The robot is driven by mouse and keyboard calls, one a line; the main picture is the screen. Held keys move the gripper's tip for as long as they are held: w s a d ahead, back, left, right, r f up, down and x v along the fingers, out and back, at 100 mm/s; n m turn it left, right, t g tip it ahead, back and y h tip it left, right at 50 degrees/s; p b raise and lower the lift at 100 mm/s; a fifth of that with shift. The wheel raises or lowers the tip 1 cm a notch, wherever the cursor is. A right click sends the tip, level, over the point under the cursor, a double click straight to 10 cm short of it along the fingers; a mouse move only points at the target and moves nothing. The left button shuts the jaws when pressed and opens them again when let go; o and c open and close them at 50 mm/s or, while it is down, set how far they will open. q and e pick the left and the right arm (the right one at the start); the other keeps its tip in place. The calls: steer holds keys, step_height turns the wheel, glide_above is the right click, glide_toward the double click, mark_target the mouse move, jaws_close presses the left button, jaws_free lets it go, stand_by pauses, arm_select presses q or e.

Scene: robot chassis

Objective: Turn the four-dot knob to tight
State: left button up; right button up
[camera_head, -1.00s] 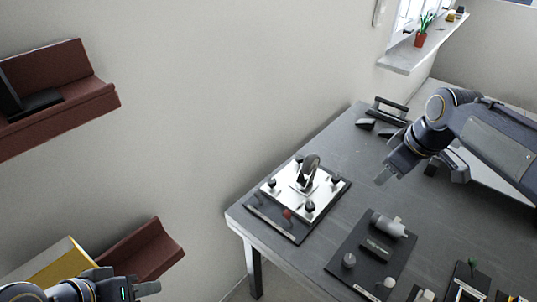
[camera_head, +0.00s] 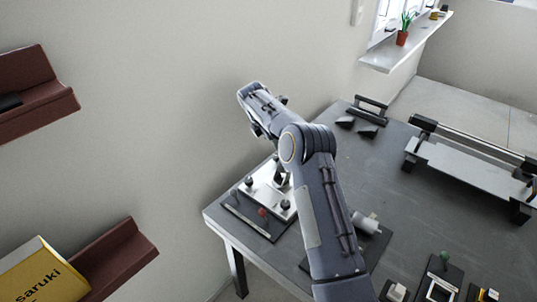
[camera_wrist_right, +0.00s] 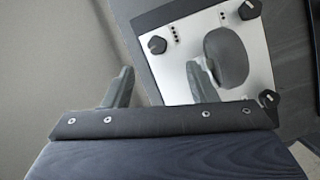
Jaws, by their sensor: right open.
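A pale square plate (camera_head: 262,196) with black knobs and a large round handle lies on a dark base on the table. In the right wrist view, the plate (camera_wrist_right: 180,85) shows tilted. A black knob (camera_wrist_right: 157,44) at its upper left sits beside a cluster of small dots, probably the four-dot knob. Another knob (camera_wrist_right: 249,9) is at upper right and a third (camera_wrist_right: 269,97) at lower right. My right gripper (camera_wrist_right: 160,72) is open and empty. Its right finger overlaps the plate near the handle (camera_wrist_right: 226,58), and contact cannot be told. My left gripper is out of view.
My right arm hides part of the plate and table in the head view. A long bar device (camera_head: 470,160) stands on the right, a dark bracket (camera_head: 371,105) at the back. Small parts stand at the front right. A yellow box (camera_head: 45,275) rests on a wall shelf (camera_head: 120,255).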

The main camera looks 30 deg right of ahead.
steer(key=shift+n, duration=0.5)
steer(key=x, duration=0.3)
steer(key=p+x, duration=0.1)
steer(key=x, duration=0.6)
steer(key=shift+w+a+f, duration=0.1)
steer(key=shift+w+f, duration=0.05)
steer(key=shift+w, duration=0.1)
